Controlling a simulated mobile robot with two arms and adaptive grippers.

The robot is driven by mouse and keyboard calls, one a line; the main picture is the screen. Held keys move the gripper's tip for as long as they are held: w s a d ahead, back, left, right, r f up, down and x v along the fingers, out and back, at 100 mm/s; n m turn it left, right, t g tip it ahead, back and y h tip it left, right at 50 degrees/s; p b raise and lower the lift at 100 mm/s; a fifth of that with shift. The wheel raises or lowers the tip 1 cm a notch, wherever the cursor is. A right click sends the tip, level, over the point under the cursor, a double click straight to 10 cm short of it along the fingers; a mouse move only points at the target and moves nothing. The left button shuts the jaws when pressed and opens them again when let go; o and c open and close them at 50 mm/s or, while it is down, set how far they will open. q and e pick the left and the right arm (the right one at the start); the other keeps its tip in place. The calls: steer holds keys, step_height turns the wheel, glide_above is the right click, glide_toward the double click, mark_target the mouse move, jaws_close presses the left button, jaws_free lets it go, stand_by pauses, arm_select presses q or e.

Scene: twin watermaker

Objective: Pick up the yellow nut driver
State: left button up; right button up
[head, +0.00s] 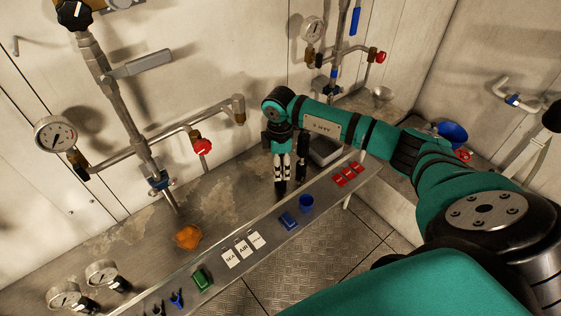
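I cannot make out a yellow nut driver in the head view. My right gripper (282,186) hangs fingers-down above the back part of the bench (235,205), near its metal front ledge. Its fingers are small and dark-tipped, and I cannot tell how far apart they are or whether anything is between them. A dark upright shape stands just right of the fingers; I cannot tell what it is. My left gripper is not in the picture.
The ledge carries red blocks (348,175), a blue cup (306,203), a blue block (288,220), white labels (243,248) and a green block (202,279). An orange lump (188,237) lies on the bench. Pipes with a gauge (56,134) and red valve (202,147) stand behind.

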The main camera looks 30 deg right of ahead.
steer(key=c, duration=1)
steer(key=shift+c, duration=0.2)
steer(key=shift+r, duration=0.1)
steer(key=shift+w+r+p, duration=0.1)
steer(key=shift+r+p, duration=0.55)
step_height(320, 180, up, 2)
steer(key=shift+r+p, duration=0.25)
steer(key=shift+p, duration=0.9)
steer(key=s+a+r+p, duration=0.1)
steer(key=s+a+p, duration=0.6)
steer(key=s+a, duration=0.3)
steer(key=shift+a+p, duration=0.35)
steer(key=shift+a, duration=0.9)
